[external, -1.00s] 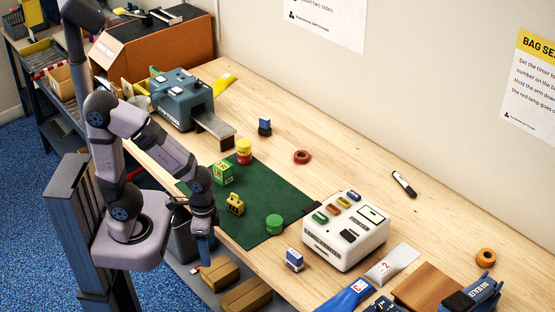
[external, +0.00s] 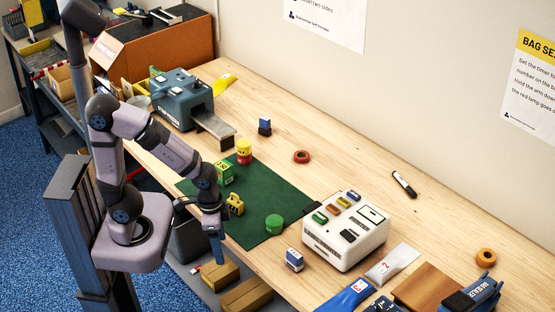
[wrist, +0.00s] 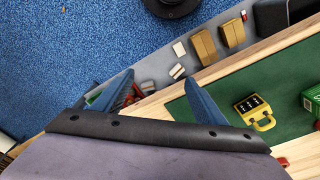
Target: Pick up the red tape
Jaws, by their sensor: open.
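The red tape (external: 302,157) is a small red ring lying flat on the wooden bench, beyond the green mat and toward the wall. I cannot make it out in the wrist view. My gripper (external: 217,256) points down at the bench's front edge, beside the green mat, well apart from the tape. In the wrist view my gripper (wrist: 160,75) shows two blue fingers spread apart with nothing between them.
A green mat (external: 262,205) bears a yellow lock (external: 235,204), a green box (external: 223,173), a red-yellow pot (external: 244,152) and a green lid (external: 274,224). A white machine (external: 346,236) stands right. An orange tape (external: 486,257) lies far right. Bench around the red tape is clear.

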